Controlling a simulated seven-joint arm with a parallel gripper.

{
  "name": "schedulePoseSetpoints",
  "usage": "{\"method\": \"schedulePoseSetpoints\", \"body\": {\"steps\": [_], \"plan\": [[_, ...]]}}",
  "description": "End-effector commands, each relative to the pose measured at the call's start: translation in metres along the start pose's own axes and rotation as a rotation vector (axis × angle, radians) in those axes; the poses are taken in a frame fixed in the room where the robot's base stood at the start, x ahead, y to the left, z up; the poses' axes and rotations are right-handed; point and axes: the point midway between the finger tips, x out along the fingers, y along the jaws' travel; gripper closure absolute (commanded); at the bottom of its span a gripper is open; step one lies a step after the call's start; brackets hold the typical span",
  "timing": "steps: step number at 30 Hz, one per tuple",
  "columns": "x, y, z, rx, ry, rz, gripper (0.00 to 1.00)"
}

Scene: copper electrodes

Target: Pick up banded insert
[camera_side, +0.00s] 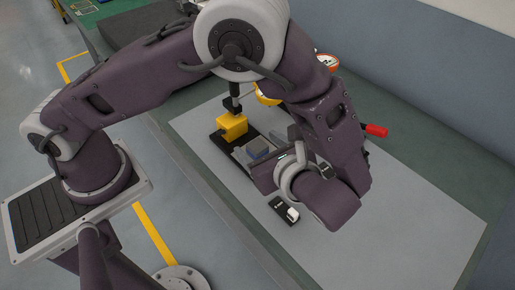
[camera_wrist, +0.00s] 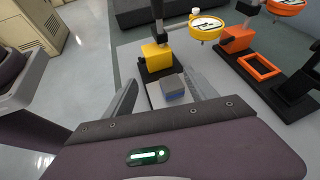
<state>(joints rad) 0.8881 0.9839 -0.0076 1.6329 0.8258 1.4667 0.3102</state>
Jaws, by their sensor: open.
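The banded insert is a small grey block with a blue band (camera_wrist: 173,90). It sits on a light plate in front of the yellow block, and it also shows in the side view (camera_side: 258,149). My gripper (camera_wrist: 163,78) is open, with one finger on each side of the insert in the wrist view. The insert appears between the fingers but nearer the right one; I cannot tell the height gap. In the side view my wrist and arm hide part of the gripper.
A yellow block (camera_side: 231,126) on a black base stands close behind the insert, with a yellow dial (camera_wrist: 205,29) beside it. An orange fixture (camera_wrist: 238,39) and an orange frame (camera_wrist: 259,68) stand to the right. A small black-and-white part (camera_side: 284,209) lies on the grey mat (camera_side: 400,225), which has free room.

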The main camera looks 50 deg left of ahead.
Motion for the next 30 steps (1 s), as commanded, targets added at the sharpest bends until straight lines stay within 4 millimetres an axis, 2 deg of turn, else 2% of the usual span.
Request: {"method": "schedulePoseSetpoints", "body": {"steps": [1,3,6,14,20,26,30], "plan": [[0.0,0.0,-0.018,0.062,-0.052,-0.048,0.34],[0.001,-0.001,-0.034,0.118,-0.106,-0.099,0.34],[0.004,-0.002,-0.043,0.153,-0.142,-0.131,0.34],[0.032,-0.007,-0.038,0.155,-0.143,-0.129,0.34],[0.068,-0.015,-0.032,0.155,-0.142,-0.127,0.34],[0.07,-0.016,-0.032,0.154,-0.141,-0.131,0.34],[0.07,-0.016,-0.032,0.153,-0.141,-0.13,0.6]]}}
